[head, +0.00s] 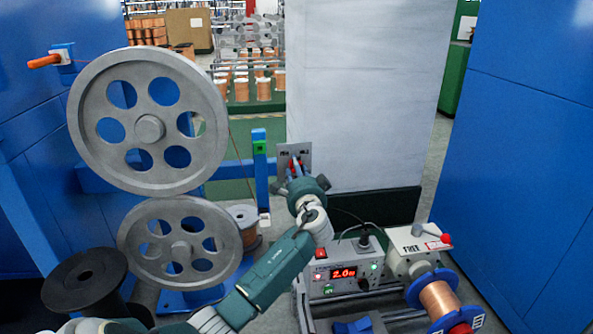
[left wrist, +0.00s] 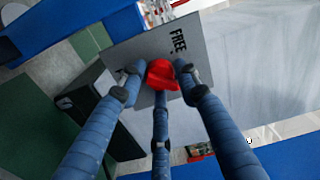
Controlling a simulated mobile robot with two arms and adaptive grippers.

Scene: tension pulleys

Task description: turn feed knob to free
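The red feed knob (left wrist: 162,75) sits on a grey plate (left wrist: 135,48) in the left wrist view, with the word FREE printed beside it. In the head view the small grey panel (head: 304,151) stands beside the pale cabinet; red shows there just beyond my gripper. My left gripper (head: 295,174) is at this panel. In the left wrist view its three blue fingers (left wrist: 158,84) surround the knob. A gap shows at the left finger; the middle finger overlaps the knob's lower edge. Whether the fingers press on it cannot be told. My right gripper is not in view.
Two grey pulley wheels (head: 148,129) stand left of my arm. A control box (head: 343,271) with a red display reading 2.0 and a second unit (head: 415,253) marked FREE, with its own red knob, are at lower right. A copper spool (head: 438,299) is beside them.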

